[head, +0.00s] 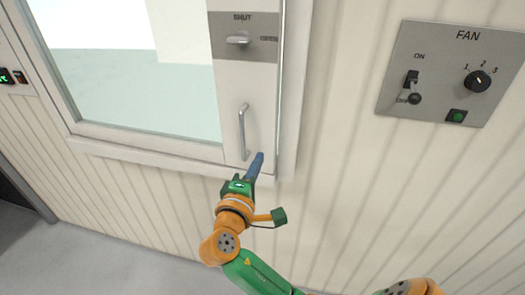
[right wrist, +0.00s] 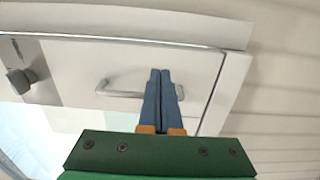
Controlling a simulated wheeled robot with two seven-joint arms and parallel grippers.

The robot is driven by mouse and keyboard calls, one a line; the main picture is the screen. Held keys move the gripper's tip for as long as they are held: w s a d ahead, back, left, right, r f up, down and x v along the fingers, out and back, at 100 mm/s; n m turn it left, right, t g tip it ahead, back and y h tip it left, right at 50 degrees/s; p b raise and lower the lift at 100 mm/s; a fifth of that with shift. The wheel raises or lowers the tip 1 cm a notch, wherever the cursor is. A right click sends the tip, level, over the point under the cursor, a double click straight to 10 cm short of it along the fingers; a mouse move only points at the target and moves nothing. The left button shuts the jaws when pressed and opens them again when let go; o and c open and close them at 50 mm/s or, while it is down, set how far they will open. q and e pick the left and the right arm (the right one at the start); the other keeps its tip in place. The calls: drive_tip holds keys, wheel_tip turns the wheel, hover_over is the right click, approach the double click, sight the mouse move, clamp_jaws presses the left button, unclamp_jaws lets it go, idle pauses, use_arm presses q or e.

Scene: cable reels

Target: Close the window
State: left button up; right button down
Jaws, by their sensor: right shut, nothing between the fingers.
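The window (head: 140,134) fills the upper left of the head view, with a pale pane and a light frame. Its right stile carries a metal bar handle (head: 242,132) and, above it, a latch knob (head: 238,39) on a grey plate marked SHUT. I cannot tell whether the sash is fully closed. My right gripper (head: 260,156) is shut and empty, its blue fingers just right of the handle's lower end. In the right wrist view the fingers (right wrist: 161,72) overlap one end of the handle (right wrist: 118,92); contact is unclear. The knob (right wrist: 20,80) shows left there. My left gripper is out of view.
A grey FAN panel (head: 448,95) with a switch, dial and green button is on the ribbed wall right of the window. A small green display (head: 6,76) is at the far left. Grey floor (head: 120,262) lies below, and the wall beneath the window is bare.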

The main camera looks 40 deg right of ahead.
sight(268, 138)
drive_tip(key=b+x, duration=0.1)
drive_tip(key=x, duration=0.3)
drive_tip(key=shift+w+d, duration=0.25)
drive_tip(key=shift+d, duration=0.2)
drive_tip(key=shift+w, duration=0.15)
drive_tip(key=shift+w+d, duration=0.1)
drive_tip(key=w+d, duration=0.2)
drive_tip(key=d, duration=0.1)
drive_tip(key=shift+r+n+t+y, duration=0.2)
drive_tip(key=shift+n+t+y, duration=0.1)
drive_tip(key=shift+n+t, duration=0.1)
drive_tip(key=shift+s+r, duration=0.1)
drive_tip(key=shift+r, duration=0.25)
drive_tip(key=shift+a+r, duration=0.1)
drive_tip(key=shift+r, duration=0.1)
